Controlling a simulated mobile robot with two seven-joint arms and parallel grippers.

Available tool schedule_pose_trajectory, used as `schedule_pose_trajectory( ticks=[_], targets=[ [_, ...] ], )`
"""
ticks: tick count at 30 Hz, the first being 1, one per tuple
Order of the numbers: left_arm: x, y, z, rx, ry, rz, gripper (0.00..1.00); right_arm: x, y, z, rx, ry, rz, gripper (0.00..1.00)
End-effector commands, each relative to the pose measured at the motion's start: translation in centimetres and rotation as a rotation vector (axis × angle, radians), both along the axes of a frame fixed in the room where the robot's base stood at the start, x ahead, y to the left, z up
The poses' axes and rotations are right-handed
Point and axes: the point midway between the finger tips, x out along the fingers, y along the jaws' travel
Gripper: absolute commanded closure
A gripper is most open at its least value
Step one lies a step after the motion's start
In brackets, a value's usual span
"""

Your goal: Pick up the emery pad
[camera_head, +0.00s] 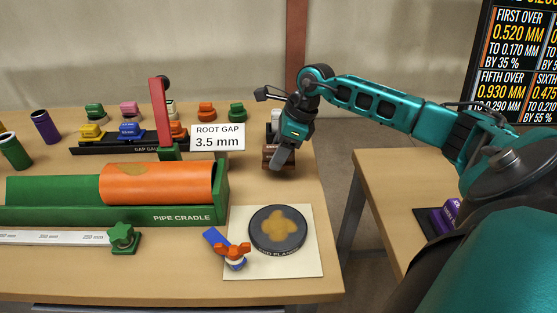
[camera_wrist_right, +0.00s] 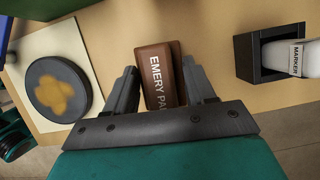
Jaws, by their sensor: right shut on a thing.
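The emery pad (camera_wrist_right: 157,68) is a brown block with white "EMERY PA" lettering showing in the right wrist view. It sits between the two fingers of my right gripper (camera_wrist_right: 160,92), which is shut on it. In the head view my right gripper (camera_head: 283,155) reaches down over the brown pad (camera_head: 268,154) near the table's right edge. The gripper covers part of the pad there. I cannot tell whether the pad is clear of the table. My left gripper is not in view.
A marker in a black holder (camera_wrist_right: 265,58) stands close to the pad. A dark round disc (camera_head: 277,230) lies on a cream mat (camera_head: 310,262). The green pipe cradle (camera_head: 120,214) holds an orange pipe (camera_head: 155,184). A "ROOT GAP 3.5 mm" sign (camera_head: 217,137) stands left of the gripper.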

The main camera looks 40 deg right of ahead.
Motion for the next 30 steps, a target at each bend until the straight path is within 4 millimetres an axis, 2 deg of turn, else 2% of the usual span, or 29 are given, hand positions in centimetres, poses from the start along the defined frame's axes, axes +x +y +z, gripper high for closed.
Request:
schedule_pose_trajectory(
  ticks=[9, 15, 21, 30],
  targets=[
    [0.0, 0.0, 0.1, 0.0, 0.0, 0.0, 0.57, 0.1, 0.0, 9.4, 0.0, -0.009, 0.0, 0.77],
    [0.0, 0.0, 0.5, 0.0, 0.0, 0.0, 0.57, 0.1, 0.0, 14.1, 0.0, -0.005, 0.001, 0.77],
    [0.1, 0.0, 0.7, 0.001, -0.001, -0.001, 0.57, 0.0, 0.0, 16.4, 0.001, -0.002, 0.0, 0.77],
    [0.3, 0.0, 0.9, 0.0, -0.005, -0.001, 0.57, 0.0, 0.0, 16.8, 0.001, 0.0, 0.0, 0.77]
  ],
)
